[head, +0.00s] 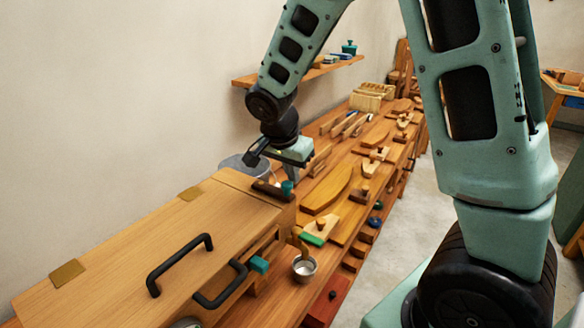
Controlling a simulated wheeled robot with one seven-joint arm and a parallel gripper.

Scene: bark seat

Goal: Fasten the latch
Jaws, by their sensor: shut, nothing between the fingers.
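A wooden chest (120,245) with a flat lid fills the lower left. A black handle (180,262) stands on its lid, and a second black handle (222,290) is at its front. A dark fitting (268,189) with a teal end (287,187) sits at the chest's far right corner. A teal block (258,265) shows at the front edge. I cannot tell for sure which of these is the latch. My gripper (291,174) points down just above the dark fitting, shut and empty. Whether it touches the teal end is unclear.
A grey bucket (236,166) stands behind the chest by the wall. A small metal cup (304,267) and wooden pieces (328,194) lie along the bench to the right. A shelf (300,70) is on the wall. The floor (425,205) beyond the bench is clear.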

